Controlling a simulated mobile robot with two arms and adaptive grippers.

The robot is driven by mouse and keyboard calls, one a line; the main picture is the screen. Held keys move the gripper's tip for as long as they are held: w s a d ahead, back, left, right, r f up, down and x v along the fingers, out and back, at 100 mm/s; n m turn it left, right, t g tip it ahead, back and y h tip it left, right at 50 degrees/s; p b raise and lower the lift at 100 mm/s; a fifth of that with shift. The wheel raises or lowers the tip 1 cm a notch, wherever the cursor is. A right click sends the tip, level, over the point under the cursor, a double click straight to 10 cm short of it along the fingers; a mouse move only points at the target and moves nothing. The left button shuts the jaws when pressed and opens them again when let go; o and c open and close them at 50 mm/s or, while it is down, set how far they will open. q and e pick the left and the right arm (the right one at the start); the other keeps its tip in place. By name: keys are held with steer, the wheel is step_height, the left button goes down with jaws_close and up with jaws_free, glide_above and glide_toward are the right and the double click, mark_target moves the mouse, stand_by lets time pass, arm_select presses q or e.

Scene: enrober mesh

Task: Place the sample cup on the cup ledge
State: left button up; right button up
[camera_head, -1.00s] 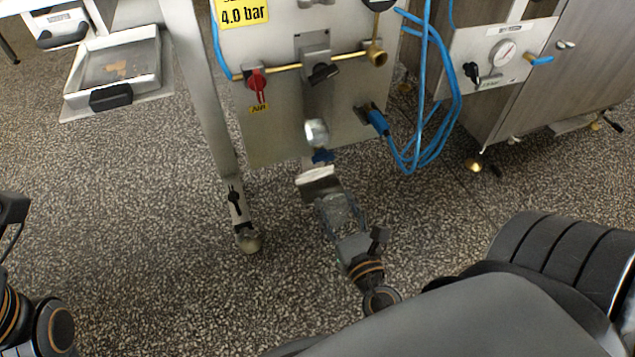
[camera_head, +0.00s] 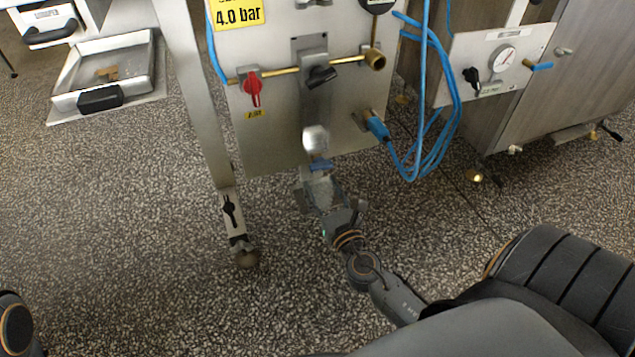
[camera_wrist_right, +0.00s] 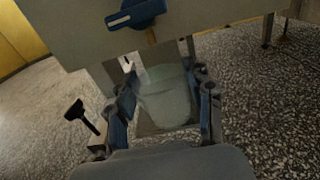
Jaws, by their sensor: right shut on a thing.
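My right gripper (camera_head: 318,188) is low in front of the steel panel, just below a blue valve handle (camera_head: 320,164). It is shut on the sample cup, a translucent, pale cup (camera_wrist_right: 166,95) that stands roughly upright between the fingers in the right wrist view. In the head view the cup is hard to tell from the fingers. A grey plate, seemingly the cup ledge (camera_head: 300,198), shows at the left of the gripper and is mostly hidden behind it. I cannot tell whether the cup touches it. My left gripper is out of view.
The steel panel (camera_head: 285,140) carries a red-handled valve (camera_head: 252,88), a black-handled valve (camera_head: 322,75) and a brass pipe. Blue hoses (camera_head: 455,110) hang right of the gripper. A machine leg (camera_head: 205,110) stands left. A tray (camera_head: 135,65) sits far left. The floor below is open.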

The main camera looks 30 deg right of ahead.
mark_target(318, 186)
steer(key=shift+w+d+r, duration=0.1)
steer(key=shift+w, duration=0.35)
steer(key=x, duration=0.3)
steer(key=shift+w, duration=0.1)
steer(key=shift+s+f+b, duration=0.2)
steer(key=shift+f+b, duration=0.45)
steer(key=shift+f, duration=0.1)
steer(key=shift+f, duration=0.1)
steer(key=shift+f+b, duration=0.2)
steer(key=shift+b, duration=0.1)
steer(key=o, duration=1)
steer(key=shift+r, duration=0.15)
